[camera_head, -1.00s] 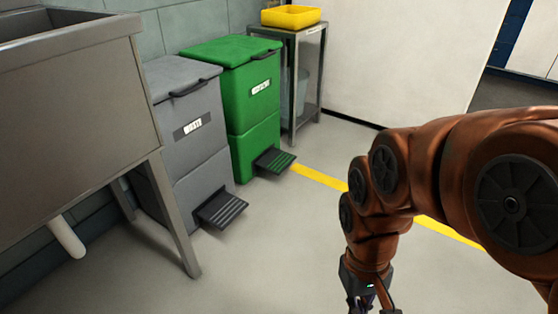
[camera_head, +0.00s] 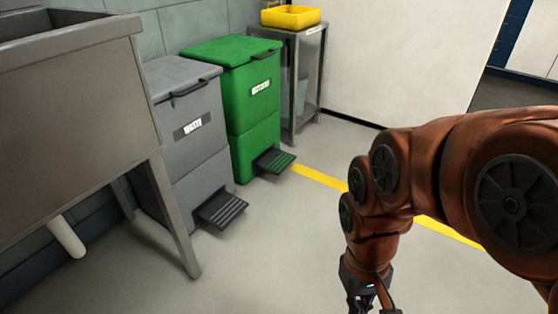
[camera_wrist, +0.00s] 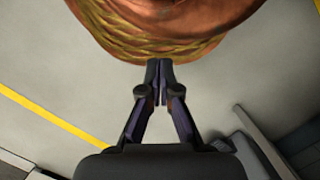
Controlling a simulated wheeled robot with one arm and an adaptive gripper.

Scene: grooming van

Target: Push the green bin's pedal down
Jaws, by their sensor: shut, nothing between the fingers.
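The green bin (camera_head: 250,95) stands against the wall in the head view, with its lid closed. Its dark ribbed pedal (camera_head: 274,161) sticks out at the lower front, above the floor. My gripper (camera_wrist: 159,82) shows in the wrist view with its two fingers together and nothing between them. In the head view only the upper part of my gripper (camera_head: 364,295) shows, at the bottom edge. It is in front of the bin and to the right, well apart from the pedal. The fingertips are out of the head view.
A grey bin (camera_head: 190,130) with its own pedal (camera_head: 220,208) stands left of the green one. A steel sink (camera_head: 80,100) is at the left. A metal stand (camera_head: 318,75) with a yellow tray (camera_head: 291,16) is behind. The floor between has a yellow line (camera_head: 320,176) and is clear.

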